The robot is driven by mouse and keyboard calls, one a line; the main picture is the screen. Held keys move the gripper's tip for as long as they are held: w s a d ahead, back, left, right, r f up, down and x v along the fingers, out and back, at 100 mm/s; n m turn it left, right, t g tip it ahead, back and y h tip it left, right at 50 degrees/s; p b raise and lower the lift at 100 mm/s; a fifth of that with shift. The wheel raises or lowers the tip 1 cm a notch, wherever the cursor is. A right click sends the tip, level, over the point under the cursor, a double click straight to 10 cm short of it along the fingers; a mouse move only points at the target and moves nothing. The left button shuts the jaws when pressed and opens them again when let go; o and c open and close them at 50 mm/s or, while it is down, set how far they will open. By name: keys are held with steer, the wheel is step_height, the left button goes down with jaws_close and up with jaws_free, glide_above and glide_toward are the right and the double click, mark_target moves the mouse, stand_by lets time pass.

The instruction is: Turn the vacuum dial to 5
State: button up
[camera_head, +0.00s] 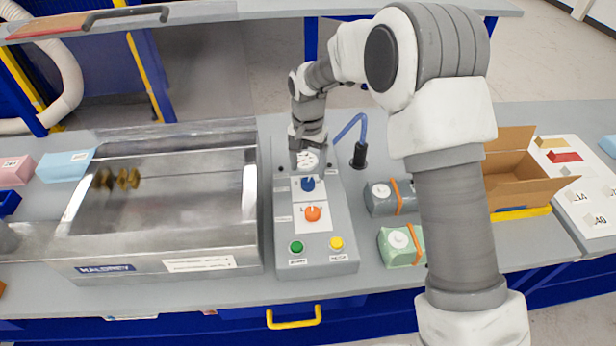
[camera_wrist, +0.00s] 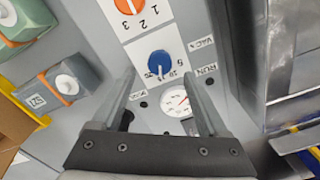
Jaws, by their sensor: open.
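The blue vacuum dial (camera_head: 308,184) sits on a white label plate on the grey control panel (camera_head: 300,262), between the round gauge and the orange knob. In the wrist view the blue dial (camera_wrist: 158,64) shows between the tips of my open gripper (camera_wrist: 161,74), apart from both fingers. A pale pointer mark on it faces the gauge side, with small numbers around that edge. A 5 seems to stand to one side of the mark, but the exact setting is hard to read. In the head view my gripper (camera_head: 304,142) is over the gauge end of the panel, partly hiding it.
The white gauge (camera_wrist: 175,101) lies between my fingers. An orange knob (camera_head: 313,213), a green button (camera_head: 296,247) and a yellow button (camera_head: 336,243) are on the panel. A metal basin (camera_head: 160,255) stands left; foam blocks and a cardboard box (camera_head: 520,180) stand right.

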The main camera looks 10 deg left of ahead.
mark_target(308, 182)
step_height(308, 182, down, 5)
steer(key=shift+r, duration=0.1)
stand_by(0.3)
jaws_close()
